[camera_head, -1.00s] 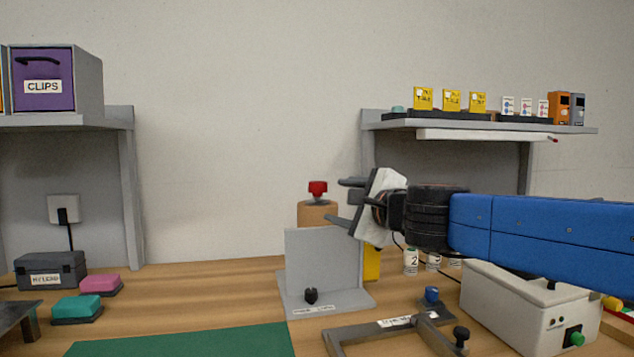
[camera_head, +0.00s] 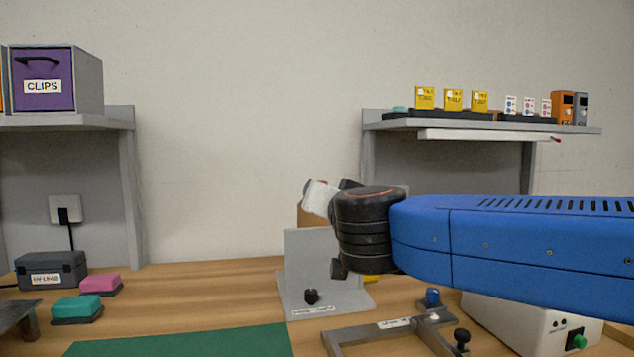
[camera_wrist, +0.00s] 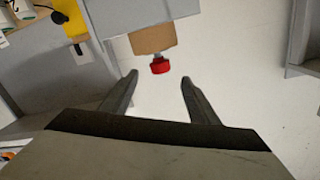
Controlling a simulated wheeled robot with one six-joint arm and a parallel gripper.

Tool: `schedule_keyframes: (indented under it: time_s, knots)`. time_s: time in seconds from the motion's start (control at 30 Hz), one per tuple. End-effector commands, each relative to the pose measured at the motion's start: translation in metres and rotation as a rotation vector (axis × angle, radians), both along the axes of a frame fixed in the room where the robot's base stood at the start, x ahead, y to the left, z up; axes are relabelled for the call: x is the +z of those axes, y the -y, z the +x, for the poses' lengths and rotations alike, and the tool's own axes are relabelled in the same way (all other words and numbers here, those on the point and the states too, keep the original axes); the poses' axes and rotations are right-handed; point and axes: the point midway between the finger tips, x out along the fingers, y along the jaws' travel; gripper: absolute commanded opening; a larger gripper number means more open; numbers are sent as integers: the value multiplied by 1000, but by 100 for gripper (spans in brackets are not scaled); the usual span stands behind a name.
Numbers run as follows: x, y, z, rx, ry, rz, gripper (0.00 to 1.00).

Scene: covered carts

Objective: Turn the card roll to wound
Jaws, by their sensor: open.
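A brown cylinder with a red knob on top stands behind the upright grey plate; I cannot tell for certain whether it is the card roll. In the wrist view the brown body (camera_wrist: 153,39) appears inverted, with the red knob (camera_wrist: 160,66) at its lower end. In the head view only a sliver of the brown body (camera_head: 306,216) shows, and my arm hides the knob. My gripper (camera_wrist: 159,78) is open and empty. Its fingertips appear either side of the red knob in the wrist view, apparently apart from it. In the head view my wrist hides the fingers.
The grey plate stand (camera_head: 308,255) with a black knob is in front of the cylinder. A metal frame (camera_head: 385,335) and a white box (camera_head: 530,322) with a green knob are at front right. The right shelf (camera_head: 480,124) carries small boxes.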

Motion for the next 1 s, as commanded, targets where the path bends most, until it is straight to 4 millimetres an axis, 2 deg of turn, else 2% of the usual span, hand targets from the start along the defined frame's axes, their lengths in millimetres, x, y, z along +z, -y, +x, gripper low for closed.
schedule_keyframes:
  time_s: [0.2, 0.47, 0.67, 1.0]
  knots:
    - [8, -5, -12, -35, 85, -265, 55]
    - [12, -6, -14, -55, 119, -378, 55]
    - [11, -9, 6, -57, 117, -381, 55]
    - [12, -18, 65, -57, 118, -379, 55]
